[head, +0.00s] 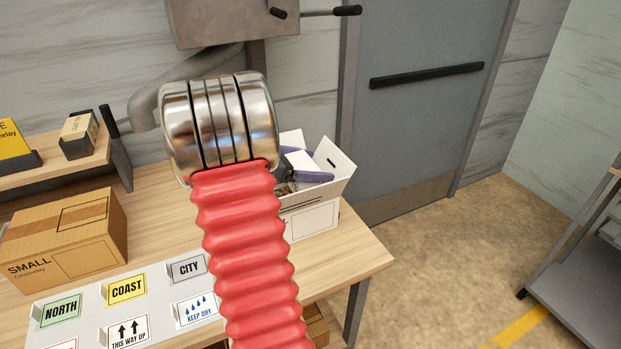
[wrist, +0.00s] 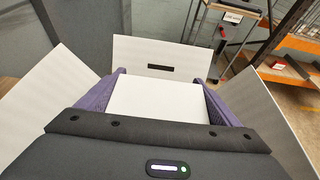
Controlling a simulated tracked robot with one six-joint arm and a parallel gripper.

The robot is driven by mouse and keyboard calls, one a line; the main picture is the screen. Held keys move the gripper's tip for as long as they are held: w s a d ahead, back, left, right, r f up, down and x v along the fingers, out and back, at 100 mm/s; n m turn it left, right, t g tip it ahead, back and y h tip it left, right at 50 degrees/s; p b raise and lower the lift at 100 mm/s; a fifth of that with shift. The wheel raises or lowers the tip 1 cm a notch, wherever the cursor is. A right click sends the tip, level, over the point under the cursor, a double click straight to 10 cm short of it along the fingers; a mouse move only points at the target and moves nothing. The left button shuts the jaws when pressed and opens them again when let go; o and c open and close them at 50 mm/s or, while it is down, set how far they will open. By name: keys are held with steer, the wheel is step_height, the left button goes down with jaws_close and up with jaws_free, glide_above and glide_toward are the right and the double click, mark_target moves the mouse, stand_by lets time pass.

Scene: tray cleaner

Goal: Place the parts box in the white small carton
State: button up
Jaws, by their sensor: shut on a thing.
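The white small carton (head: 312,220) stands on the wooden table near its right end, partly behind my arm in the head view. Its flaps are open, and the far flap (wrist: 190,57) with a dark handle slot shows in the wrist view. My gripper (head: 313,163) is at the carton's opening, with purple fingers (wrist: 160,80) on either side of a plain white box, the parts box (wrist: 158,103). The gripper is shut on this box, between the carton's flaps. Whether the box touches the carton's floor is hidden.
A brown carton marked SMALL (head: 65,240) stands at the table's left. Label cards lie on a white sheet (head: 75,293) in front. A shelf (head: 60,160) is behind the brown carton. A grey door (head: 425,110) and open floor lie to the right.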

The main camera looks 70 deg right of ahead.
steer(key=shift+f, duration=0.1)
steer(key=shift+f, duration=1.8)
steer(key=shift+f, duration=0.6)
steer(key=o, duration=1.2)
steer(key=shift+c, duration=0.2)
steer(key=shift+r, duration=0.1)
steer(key=shift+w+r, duration=0.1)
steer(key=shift+r, duration=0.5)
steer(key=v, duration=1.1)
steer(key=shift+w+a, duration=0.25)
steer(key=shift+a, duration=0.05)
